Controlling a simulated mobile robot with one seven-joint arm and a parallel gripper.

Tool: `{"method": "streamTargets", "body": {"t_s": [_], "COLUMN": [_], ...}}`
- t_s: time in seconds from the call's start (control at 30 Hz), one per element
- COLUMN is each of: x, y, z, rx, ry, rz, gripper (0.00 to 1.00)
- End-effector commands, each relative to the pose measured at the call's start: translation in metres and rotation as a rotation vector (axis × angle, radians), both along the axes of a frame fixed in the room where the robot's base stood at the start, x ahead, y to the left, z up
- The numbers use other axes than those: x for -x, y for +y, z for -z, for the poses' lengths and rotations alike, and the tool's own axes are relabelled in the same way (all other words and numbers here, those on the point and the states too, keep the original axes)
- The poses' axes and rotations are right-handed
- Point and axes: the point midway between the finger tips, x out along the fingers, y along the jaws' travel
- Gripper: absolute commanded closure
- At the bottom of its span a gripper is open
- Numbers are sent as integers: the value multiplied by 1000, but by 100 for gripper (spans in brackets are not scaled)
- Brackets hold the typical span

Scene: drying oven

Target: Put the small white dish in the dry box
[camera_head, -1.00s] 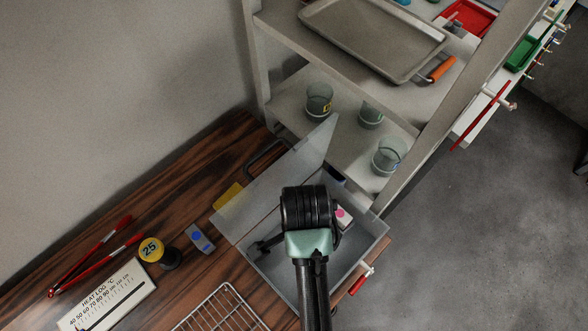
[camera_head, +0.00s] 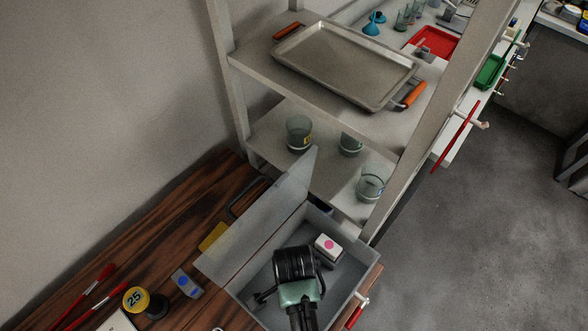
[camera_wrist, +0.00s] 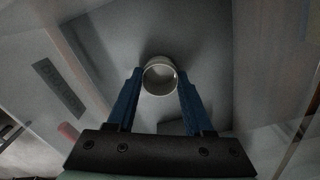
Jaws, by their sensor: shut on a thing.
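The dry box (camera_head: 352,272) is an open grey bin with a clear lid (camera_head: 262,222) tilted up at its back left. My gripper (camera_wrist: 160,77) is down over the box, seen from above in the head view, where its fingertips are hidden by my wrist. In the wrist view its two blue fingers are shut on the small white dish (camera_wrist: 160,88), a round rimmed cup. The dish is over the grey box floor; I cannot tell whether it touches it.
A white block with a pink dot (camera_head: 328,246) sits in the box's back corner. Glass beakers (camera_head: 299,134) and a metal tray (camera_head: 345,62) stand on the shelves behind. A yellow-topped weight (camera_head: 136,299) and a grey-blue device (camera_head: 186,283) are on the wooden bench.

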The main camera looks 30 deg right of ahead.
Motion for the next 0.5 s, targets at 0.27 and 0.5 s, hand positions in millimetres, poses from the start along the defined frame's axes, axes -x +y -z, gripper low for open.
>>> {"method": "streamTargets", "body": {"t_s": [0.27,0.5], "x": [0,0], "y": [0,0], "z": [2,2], "rx": [0,0], "ry": [0,0], "rz": [0,-1], "gripper": [23,18]}}
